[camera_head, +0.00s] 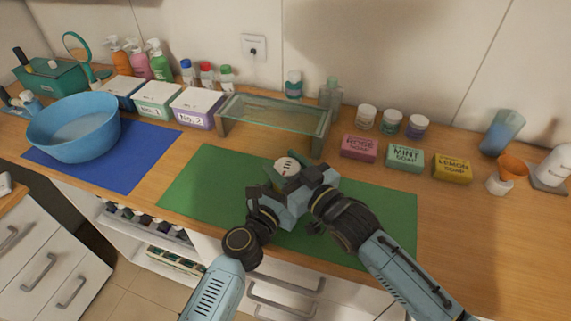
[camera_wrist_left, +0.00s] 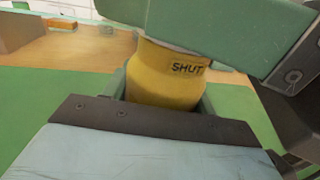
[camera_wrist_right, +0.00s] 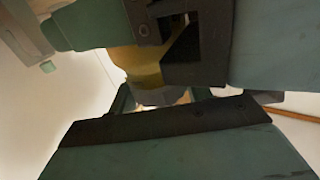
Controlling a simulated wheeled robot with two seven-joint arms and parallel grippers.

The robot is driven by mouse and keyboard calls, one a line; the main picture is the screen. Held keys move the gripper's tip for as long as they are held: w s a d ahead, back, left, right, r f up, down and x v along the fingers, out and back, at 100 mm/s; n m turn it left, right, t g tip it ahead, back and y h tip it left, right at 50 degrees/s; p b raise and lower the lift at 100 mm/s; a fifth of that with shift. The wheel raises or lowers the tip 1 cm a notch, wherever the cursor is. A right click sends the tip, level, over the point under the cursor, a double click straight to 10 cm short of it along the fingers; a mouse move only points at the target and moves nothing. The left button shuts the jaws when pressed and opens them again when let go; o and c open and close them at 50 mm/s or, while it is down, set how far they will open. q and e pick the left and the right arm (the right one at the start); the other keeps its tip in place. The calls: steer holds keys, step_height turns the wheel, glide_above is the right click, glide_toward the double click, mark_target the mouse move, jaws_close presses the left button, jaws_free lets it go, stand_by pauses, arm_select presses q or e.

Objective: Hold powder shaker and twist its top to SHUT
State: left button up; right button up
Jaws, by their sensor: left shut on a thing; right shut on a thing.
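The powder shaker (camera_head: 286,165) stands upright over the green mat, its pale round top with dark marks facing up in the head view. In the left wrist view its yellow body (camera_wrist_left: 165,78) shows the dark word SHUT near the upper edge. My left gripper (camera_head: 280,186) is shut on the body. My right gripper (camera_head: 295,169) is shut on the top, and its green finger crosses above the body in the left wrist view. The right wrist view shows part of the yellow body (camera_wrist_right: 138,66) and the grey top (camera_wrist_right: 162,96). The marker on the top is too small to read.
The green mat (camera_head: 195,190) lies under both grippers. A glass-topped stand (camera_head: 275,113) is behind, with soap boxes (camera_head: 405,157) to the right. A blue bowl (camera_head: 75,128) sits on a blue mat at left. The right front counter is clear.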

steer(key=o, duration=1)
steer(key=v, duration=1.2)
steer(key=shift+r, duration=0.1)
arm_select(q)
steer(key=o, duration=1.1)
